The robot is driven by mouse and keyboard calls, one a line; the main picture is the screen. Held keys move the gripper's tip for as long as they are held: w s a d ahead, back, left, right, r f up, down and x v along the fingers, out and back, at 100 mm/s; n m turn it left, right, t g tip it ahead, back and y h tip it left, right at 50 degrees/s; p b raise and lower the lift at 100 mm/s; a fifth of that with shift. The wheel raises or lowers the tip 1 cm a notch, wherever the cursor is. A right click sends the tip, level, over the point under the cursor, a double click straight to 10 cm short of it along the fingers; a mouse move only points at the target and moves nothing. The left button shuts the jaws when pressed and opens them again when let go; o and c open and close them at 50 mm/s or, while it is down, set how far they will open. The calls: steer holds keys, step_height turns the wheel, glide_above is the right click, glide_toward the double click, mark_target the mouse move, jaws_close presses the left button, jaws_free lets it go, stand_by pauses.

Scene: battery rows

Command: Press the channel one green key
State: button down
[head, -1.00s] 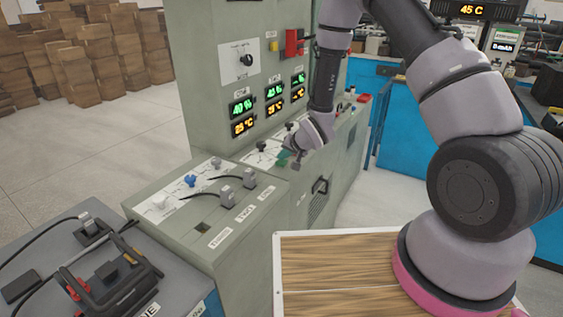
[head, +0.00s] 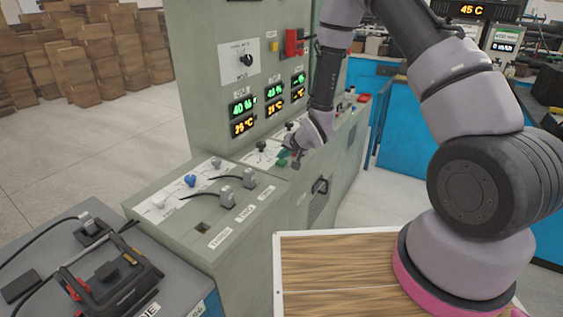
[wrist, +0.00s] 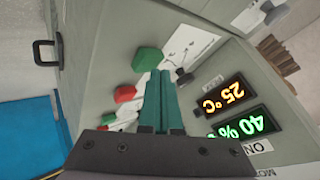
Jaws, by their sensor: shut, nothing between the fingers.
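In the wrist view a green key (wrist: 148,60) stands on the sloped grey panel, just ahead and to the left of my fingertips. My gripper (wrist: 160,75) has its two teal fingers together, with nothing between them. The tips look very close to the green key; I cannot tell whether they touch it. In the head view my gripper (head: 288,158) is low over the console's sloped panel, and the wrist covers part of the keys there. I cannot read which channel each key belongs to.
Lit displays (head: 243,107) are on the upright cabinet. Grey plugs with cables (head: 227,196) stand on the nearer panel. A wooden-topped surface (head: 330,262) lies in front.

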steer(key=shift+r, duration=0.4)
steer(key=shift+r, duration=2.5)
step_height(320, 180, up, 13)
steer(key=h, duration=0.2)
glide_above(283, 162)
steer(key=d, duration=0.8)
steer(key=s+d+r+m+h, duration=0.1)
steer(key=s+d+r, duration=0.5)
steer(key=r, duration=0.4)
steer(key=s+d+r, duration=0.3)
steer(key=s+r, duration=0.3)
steer(key=s, duration=0.5)
steer(key=s+d+r, duration=0.3)
steer(key=s+r, duration=0.3)
steer(key=s, duration=0.5)
steer(key=shift+s+d+r+g, duration=0.2)
steer(key=shift+s+d+g, duration=0.1)
steer(key=shift+s+d, duration=0.1)
steer(key=shift+w+m, duration=0.1)
steer(key=shift+m, duration=0.2)
